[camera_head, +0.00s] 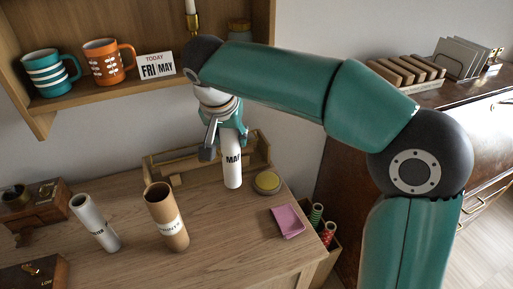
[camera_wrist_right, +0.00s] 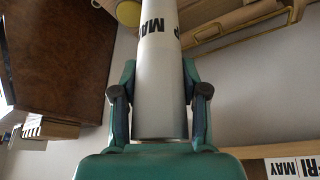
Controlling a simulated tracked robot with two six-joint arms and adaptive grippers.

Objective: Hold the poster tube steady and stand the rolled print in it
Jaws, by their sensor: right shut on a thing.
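My right gripper (camera_head: 226,143) is shut on a white rolled print (camera_head: 233,172) with black lettering that reads "MAP". The roll hangs nearly upright near the desk's back; I cannot tell whether its lower end touches the desk. In the right wrist view the roll (camera_wrist_right: 161,95) lies between both fingers. A brown cardboard tube (camera_head: 168,220) with an open top and a white label, apparently "PRINTS", stands on the desk to the left of the held roll. A white roll or tube (camera_head: 97,225) with partly legible lettering stands left of it. My left gripper is not in view.
A wooden rack (camera_head: 185,164) stands behind. Wooden boxes (camera_head: 32,207) are at the left. Above, a shelf (camera_head: 95,95) holds mugs and a calendar.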

